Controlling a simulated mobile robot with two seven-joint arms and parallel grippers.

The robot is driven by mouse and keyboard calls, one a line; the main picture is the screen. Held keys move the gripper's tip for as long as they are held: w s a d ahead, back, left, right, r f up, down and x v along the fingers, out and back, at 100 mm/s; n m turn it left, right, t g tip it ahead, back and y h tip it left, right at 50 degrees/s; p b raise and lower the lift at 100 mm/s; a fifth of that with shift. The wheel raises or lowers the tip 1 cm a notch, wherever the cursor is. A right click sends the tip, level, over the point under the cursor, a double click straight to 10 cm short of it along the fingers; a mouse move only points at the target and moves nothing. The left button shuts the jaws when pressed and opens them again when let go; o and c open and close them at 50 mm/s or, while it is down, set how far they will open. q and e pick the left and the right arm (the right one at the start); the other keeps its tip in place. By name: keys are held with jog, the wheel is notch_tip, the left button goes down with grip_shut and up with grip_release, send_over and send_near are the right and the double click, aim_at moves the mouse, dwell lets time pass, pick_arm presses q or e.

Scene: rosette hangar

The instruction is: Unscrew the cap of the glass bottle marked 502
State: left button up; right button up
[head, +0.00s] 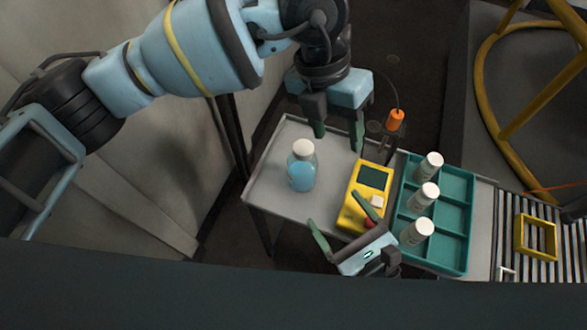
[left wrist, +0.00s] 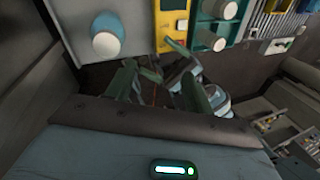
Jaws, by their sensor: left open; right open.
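A clear glass bottle with blue liquid (head: 301,174) and a white cap (head: 303,147) stands upright on the left of the grey table. It also shows in the left wrist view (left wrist: 108,22), its cap toward the camera. I cannot read a 502 mark on any bottle. Three white-capped bottles (head: 423,197) stand in a teal tray (head: 455,217). My left gripper (head: 338,137) is open and empty, pointing down, above and to the right of the blue bottle in the head view. My right gripper (head: 342,222) is open and empty near the table's front edge, by the yellow device.
A yellow device (head: 353,212) with a dark screen and red button lies between the blue bottle and the tray. An orange-handled tool (head: 396,118) stands at the back edge. A roller conveyor (head: 506,234) with a yellow frame (head: 518,237) is at right. Bare table surrounds the blue bottle.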

aim_at(301, 162)
pick_arm(q)
jog(key=w+a+n+y, duration=0.1)
jog(key=a+n+t+y, duration=0.1)
jog(key=a, duration=0.1)
jog(key=w+a+y, duration=0.1)
jog(key=a, duration=0.1)
jog(key=shift+w+f+n+t, duration=0.25)
jog(key=shift+w+n+t, duration=0.1)
jog(key=shift+n+t, duration=0.05)
pick_arm(e)
jog(key=shift+w+a+r+m+y, duration=0.4)
jog(key=shift+w+a+r+m, duration=0.2)
jog(key=shift+m, duration=0.4)
jog(key=shift+w+f, duration=0.1)
jog(key=shift+x, duration=5.95)
jog(key=shift+d, duration=0.1)
